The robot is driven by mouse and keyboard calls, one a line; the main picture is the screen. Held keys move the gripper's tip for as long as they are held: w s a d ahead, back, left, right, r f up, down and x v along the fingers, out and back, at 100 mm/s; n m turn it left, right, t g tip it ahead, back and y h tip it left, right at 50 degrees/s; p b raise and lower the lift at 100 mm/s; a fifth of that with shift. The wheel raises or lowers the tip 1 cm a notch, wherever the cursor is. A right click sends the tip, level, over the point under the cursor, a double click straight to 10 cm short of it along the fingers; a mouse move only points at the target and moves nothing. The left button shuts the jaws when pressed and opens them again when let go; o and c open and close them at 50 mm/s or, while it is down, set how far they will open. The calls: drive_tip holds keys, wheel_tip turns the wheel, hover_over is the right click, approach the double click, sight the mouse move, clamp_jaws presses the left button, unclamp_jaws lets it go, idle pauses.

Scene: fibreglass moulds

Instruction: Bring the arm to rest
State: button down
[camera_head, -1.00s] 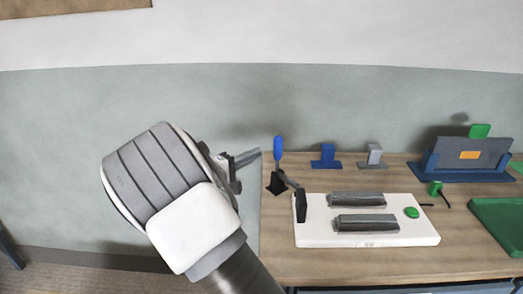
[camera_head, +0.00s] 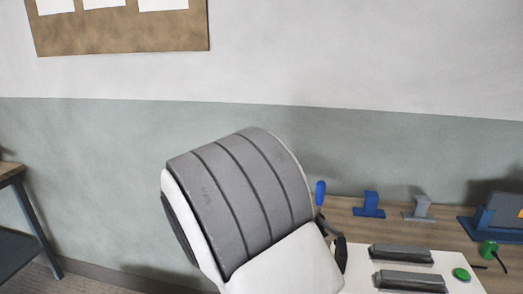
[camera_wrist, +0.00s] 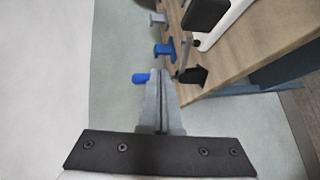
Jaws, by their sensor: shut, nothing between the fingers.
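My gripper (camera_wrist: 160,78) shows in the wrist view with its two grey fingers together and nothing between them. It is off the left edge of the wooden bench (camera_wrist: 262,62), beside the blue handle (camera_wrist: 141,78) of a tool standing on the bench. In the head view my arm's large grey and white wrist part fills the lower middle, and the gripper's fingers are hidden behind it. The blue handle (camera_head: 320,192) shows just right of the arm.
A white fixture plate (camera_head: 460,262) with two grey bars and a green button (camera_head: 461,274) is on the bench. Behind it stand a blue bracket (camera_head: 369,204) and a grey bracket (camera_head: 418,208). Another table (camera_head: 12,172) is at far left. A pinboard (camera_head: 120,34) hangs on the wall.

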drive_tip(key=s+d+r+m+g+y+p, duration=0.1)
drive_tip(key=s+d+r+m+g+y, duration=0.2)
drive_tip(key=s+d, duration=0.35)
drive_tip(key=s+r+m+t+y+p, duration=0.1)
drive_tip(key=s+r+y, duration=0.3)
drive_tip(key=s, duration=0.5)
drive_tip(key=s+d+r+m+t+y+p, duration=0.1)
drive_tip(key=s+r+y+p, duration=0.3)
drive_tip(key=s, duration=0.5)
drive_tip(key=shift+s+r+y, duration=0.3)
drive_tip(key=shift+r+y, duration=0.15)
drive_tip(key=shift+y, duration=0.75)
